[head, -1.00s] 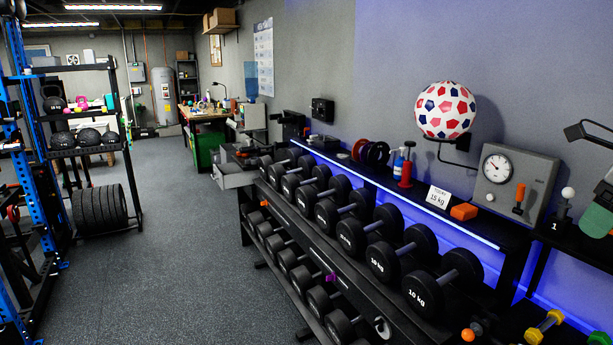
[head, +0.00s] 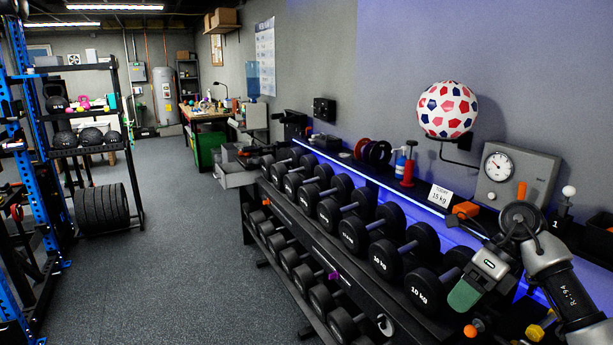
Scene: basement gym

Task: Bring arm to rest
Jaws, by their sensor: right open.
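My right gripper (head: 466,292), grey with a green fingertip pad, reaches in from the right side of the head view. Its arm (head: 565,295) comes up from the lower right corner. The gripper points down and left, in front of the near right end of the dumbbell rack (head: 325,240). It is open, and I see nothing held in it. One finger is largely hidden by the other. In the picture it overlaps the nearest 10 kg dumbbell (head: 424,288); I cannot tell how far apart they are. My left gripper is not in view.
A shelf behind the dumbbells holds a 15 kg card (head: 440,195), an orange block (head: 466,209), a red pump (head: 408,167) and a gauge box (head: 530,175). A patterned ball (head: 447,109) sits on a wall bracket. The floor aisle (head: 190,240) at left is clear.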

